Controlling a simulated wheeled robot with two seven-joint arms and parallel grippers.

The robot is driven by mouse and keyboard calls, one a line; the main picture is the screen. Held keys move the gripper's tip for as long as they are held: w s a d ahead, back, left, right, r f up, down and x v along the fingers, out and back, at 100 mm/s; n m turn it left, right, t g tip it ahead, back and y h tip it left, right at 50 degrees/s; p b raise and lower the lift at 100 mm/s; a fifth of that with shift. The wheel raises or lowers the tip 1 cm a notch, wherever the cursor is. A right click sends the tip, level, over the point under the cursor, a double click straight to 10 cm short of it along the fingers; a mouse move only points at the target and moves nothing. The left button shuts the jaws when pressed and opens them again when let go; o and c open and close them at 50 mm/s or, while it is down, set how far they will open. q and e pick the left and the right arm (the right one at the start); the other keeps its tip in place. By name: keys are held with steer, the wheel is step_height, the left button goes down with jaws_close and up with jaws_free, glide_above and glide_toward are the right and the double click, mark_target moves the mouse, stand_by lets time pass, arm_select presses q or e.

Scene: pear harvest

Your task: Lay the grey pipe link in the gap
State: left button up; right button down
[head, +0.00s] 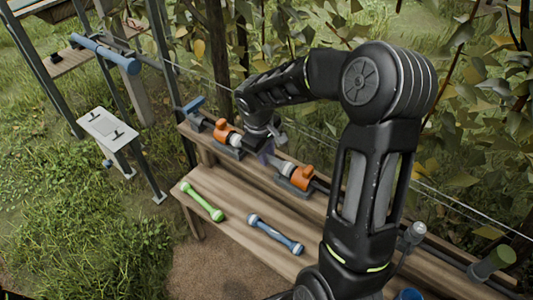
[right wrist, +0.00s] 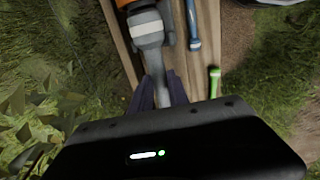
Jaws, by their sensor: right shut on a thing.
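The grey pipe link (right wrist: 160,92) is in the jaws of my right gripper (head: 262,152). In the right wrist view it runs up from between the dark fingers to a thick grey end with a white band. The gripper is at the gap between two orange fittings, one at the left (head: 221,126) and one at the right (head: 302,178). The link lines up with the fittings, but my gripper hides its middle, so I cannot tell whether it is seated. My left gripper is not in view.
A green link (head: 202,202) and a blue link (head: 275,234) lie on the lower wooden bench (head: 235,220). A white panel on a post (head: 106,127) stands at the left. Leafy branches and a wire are close behind the rail.

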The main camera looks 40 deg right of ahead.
steer(key=shift+f, duration=0.25)
steer(key=c, duration=1.2)
jaws_free()
steer(key=shift+r, duration=0.1)
steer(key=r, duration=0.2)
steer(key=a+r, duration=0.1)
steer(key=r, duration=0.4)
steer(key=shift+s+a+r, duration=0.2)
steer(key=shift+a+r, duration=0.05)
steer(key=shift+r, duration=0.05)
